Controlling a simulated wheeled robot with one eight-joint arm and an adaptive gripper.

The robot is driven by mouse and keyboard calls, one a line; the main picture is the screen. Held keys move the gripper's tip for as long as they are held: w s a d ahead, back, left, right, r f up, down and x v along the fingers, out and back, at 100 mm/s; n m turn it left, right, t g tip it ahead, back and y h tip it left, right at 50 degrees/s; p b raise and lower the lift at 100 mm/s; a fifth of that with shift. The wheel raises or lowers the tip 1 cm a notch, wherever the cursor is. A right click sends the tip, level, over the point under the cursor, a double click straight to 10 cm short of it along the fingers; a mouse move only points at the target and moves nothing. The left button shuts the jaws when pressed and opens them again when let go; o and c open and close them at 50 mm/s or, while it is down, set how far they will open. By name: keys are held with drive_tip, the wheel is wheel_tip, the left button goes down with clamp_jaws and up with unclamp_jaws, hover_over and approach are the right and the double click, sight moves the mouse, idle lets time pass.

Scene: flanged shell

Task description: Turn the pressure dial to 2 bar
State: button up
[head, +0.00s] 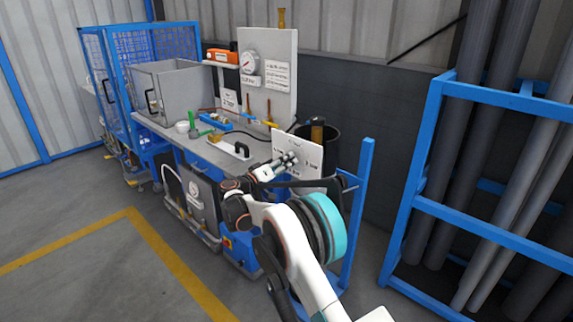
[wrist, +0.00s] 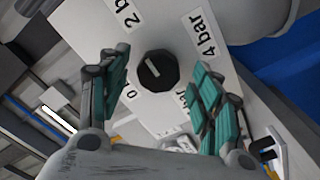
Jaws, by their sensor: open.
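The pressure dial (wrist: 157,71) is a black many-sided knob on a white panel (wrist: 170,25), seen in the wrist view. A short pale mark on the knob points up and left. Labels around it read 2 bar (wrist: 125,14), 4 bar (wrist: 205,32) and 0 (wrist: 131,93); another, at lower right, is partly hidden by a finger. My gripper (wrist: 163,88) is open, its teal-padded fingers on either side of the knob with visible gaps. I cannot tell how far in front of it they are. In the head view, my gripper (head: 287,159) is at the white panel (head: 312,156), and the knob is not discernible.
The panel stands at the near right end of a grey workbench (head: 205,151). A round gauge (head: 249,62) is on an upright board behind. A black bin (head: 330,138) stands behind the panel. A blue rack (head: 415,190) with grey pipes stands right. Floor at left is clear.

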drive_tip(key=v, duration=1)
drive_tip(key=shift+s+a, duration=0.2)
